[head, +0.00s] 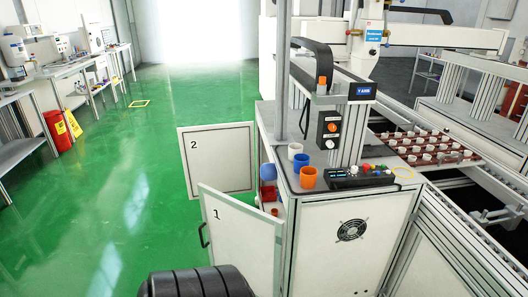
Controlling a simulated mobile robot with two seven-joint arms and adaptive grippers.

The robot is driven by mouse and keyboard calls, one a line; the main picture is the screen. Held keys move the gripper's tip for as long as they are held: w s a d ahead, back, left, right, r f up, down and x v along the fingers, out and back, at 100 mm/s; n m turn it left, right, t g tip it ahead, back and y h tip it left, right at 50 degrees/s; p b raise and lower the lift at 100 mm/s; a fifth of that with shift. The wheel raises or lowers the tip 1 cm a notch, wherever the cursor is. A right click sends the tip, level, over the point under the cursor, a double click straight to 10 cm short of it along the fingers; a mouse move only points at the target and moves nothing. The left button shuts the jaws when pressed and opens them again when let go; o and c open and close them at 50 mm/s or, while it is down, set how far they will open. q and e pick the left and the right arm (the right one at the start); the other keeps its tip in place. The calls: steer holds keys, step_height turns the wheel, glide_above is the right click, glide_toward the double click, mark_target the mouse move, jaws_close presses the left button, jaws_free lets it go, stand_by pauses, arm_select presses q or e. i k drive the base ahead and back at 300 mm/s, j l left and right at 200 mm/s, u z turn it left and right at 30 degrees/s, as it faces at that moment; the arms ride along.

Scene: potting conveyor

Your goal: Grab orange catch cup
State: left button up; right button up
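An orange cup (308,178) stands upright on the grey top of the cabinet, at its front left corner. A blue cup (301,161) and a white cup (294,150) stand in a row behind it. Neither of my grippers shows in the head view, and nothing is seen touching the orange cup.
Cabinet doors 1 (240,238) and 2 (217,160) stand open to the left of the cups. Blue containers (268,192) show inside. A control panel (360,177) lies right of the orange cup. A post rises behind the cups. Green floor (110,200) is clear at left.

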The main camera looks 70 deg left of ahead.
mark_target(308, 178)
steer(key=u, duration=1.9)
